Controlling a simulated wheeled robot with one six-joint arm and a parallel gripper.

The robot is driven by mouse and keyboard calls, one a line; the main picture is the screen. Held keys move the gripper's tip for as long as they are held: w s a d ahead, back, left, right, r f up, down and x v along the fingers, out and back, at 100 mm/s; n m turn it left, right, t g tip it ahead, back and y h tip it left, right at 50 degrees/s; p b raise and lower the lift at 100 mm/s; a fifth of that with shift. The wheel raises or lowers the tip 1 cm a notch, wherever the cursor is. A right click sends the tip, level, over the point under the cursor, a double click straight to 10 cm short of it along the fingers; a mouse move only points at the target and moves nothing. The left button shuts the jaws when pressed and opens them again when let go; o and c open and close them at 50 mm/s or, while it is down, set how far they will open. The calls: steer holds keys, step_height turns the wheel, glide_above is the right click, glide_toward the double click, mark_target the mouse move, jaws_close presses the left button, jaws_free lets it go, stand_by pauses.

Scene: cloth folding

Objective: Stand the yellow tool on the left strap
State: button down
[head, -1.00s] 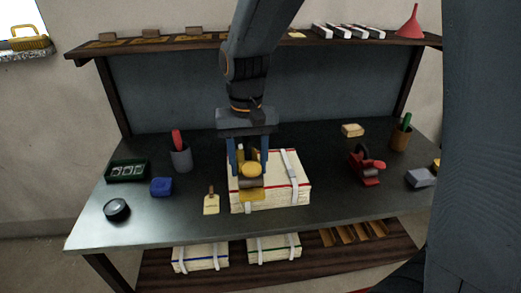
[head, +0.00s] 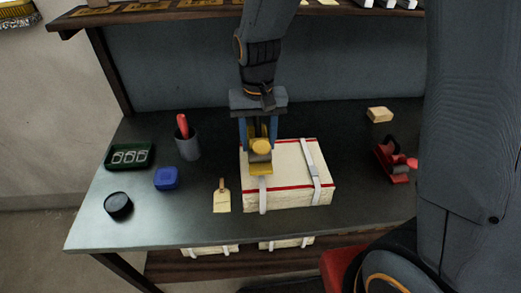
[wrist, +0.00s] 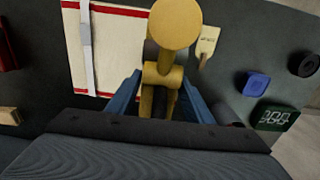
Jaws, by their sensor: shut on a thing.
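A cream bundle (head: 290,180) with red edge lines lies on the dark bench, bound by two pale straps. The left strap (head: 263,196) shows on the bundle's front face; its upper part is hidden behind the tool. The right strap (head: 313,160) is in full view and also shows in the wrist view (wrist: 87,50). My gripper (head: 258,138) is shut on the yellow tool (head: 261,168), which has a round knob and a flat yellow foot. The tool is upright over the left strap's line. I cannot tell whether its foot touches the strap.
A tag (head: 221,198), a blue box (head: 166,178), a black round tin (head: 118,205), a green tray (head: 129,155) and a grey cup (head: 188,145) stand left of the bundle. A red tool (head: 392,162) and a tan block (head: 379,114) are to the right. A shelf (head: 200,18) runs above the back.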

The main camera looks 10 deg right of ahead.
mark_target(259, 126)
steer(key=shift+f+p, duration=0.5)
steer(key=shift+f, duration=1.75)
steer(key=shift+f, duration=0.1)
steer(key=c, duration=0.9)
jaws_free()
steer(key=shift+f, duration=0.1)
step_height(259, 126, up, 12)
steer(key=b, duration=0.2)
steer(key=shift+f+b, duration=0.15)
steer(key=shift+b, duration=0.2)
steer(key=shift+d, duration=0.1)
steer(key=s+d+f, duration=0.2)
steer(key=s+d, duration=0.1)
steer(key=d, duration=0.3)
steer(key=s+d+f+t, duration=0.1)
steer(key=s+d+f, duration=0.2)
steer(key=d, duration=0.3)
steer(key=shift+s+d+f, duration=0.25)
steer(key=shift+s+d, duration=0.05)
steer(key=shift+s, duration=0.5)
